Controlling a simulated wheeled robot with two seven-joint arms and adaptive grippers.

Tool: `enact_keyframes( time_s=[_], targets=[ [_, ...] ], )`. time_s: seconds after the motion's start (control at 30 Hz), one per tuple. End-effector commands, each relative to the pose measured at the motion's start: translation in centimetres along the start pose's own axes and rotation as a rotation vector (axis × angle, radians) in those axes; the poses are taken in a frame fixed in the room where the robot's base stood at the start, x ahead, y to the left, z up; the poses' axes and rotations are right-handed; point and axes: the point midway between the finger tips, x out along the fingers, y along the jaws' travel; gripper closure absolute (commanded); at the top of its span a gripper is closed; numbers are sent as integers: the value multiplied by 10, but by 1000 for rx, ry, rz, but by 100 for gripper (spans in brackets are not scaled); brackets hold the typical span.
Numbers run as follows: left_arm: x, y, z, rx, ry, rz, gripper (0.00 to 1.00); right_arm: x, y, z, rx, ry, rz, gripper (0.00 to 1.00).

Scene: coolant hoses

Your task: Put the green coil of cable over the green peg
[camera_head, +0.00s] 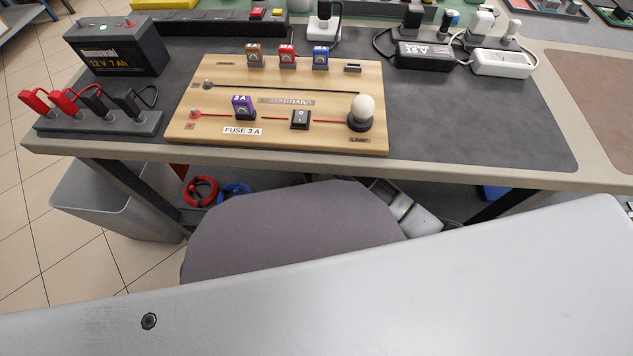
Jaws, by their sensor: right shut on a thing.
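I cannot make out a green coil of cable or a green peg in the head view. A red coil (201,190) and a blue coil (236,190) show in part under the workbench, behind a grey chair. Neither of my grippers can be made out. A large pale grey surface with a dark screw fills the bottom of the picture and hides what lies beneath it; I cannot tell what it belongs to.
The workbench (470,125) carries a wooden fuse board (290,90), a black battery (115,45), red and black clips (65,100) and power adapters (423,55).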

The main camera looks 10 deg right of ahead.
Motion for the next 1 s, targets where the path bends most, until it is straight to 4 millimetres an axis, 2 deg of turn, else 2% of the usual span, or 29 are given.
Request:
enact_keyframes(
  time_s=[0.37, 0.4, 0.57, 0.77, 1.0],
  targets=[
    [1, 1, -1, -3, 2, 2, 47, 1, 0, 0, 0, 0, 1, 100],
    [1, 1, 0, -5, 0, 2, 47, 1, 0, 0, 0, 0, 1, 67],
    [0, 2, 5, -11, -8, 3, 47, 1, 0, 0, 0, 0, 1, 47],
    [0, 3, 9, -15, -14, 4, 47, 1, 0, 0, 0, 0, 1, 47],
    [1, 2, 4, -5, -6, 2, 47, -2, 0, 0, 0, 0, 1, 47]
  ],
)
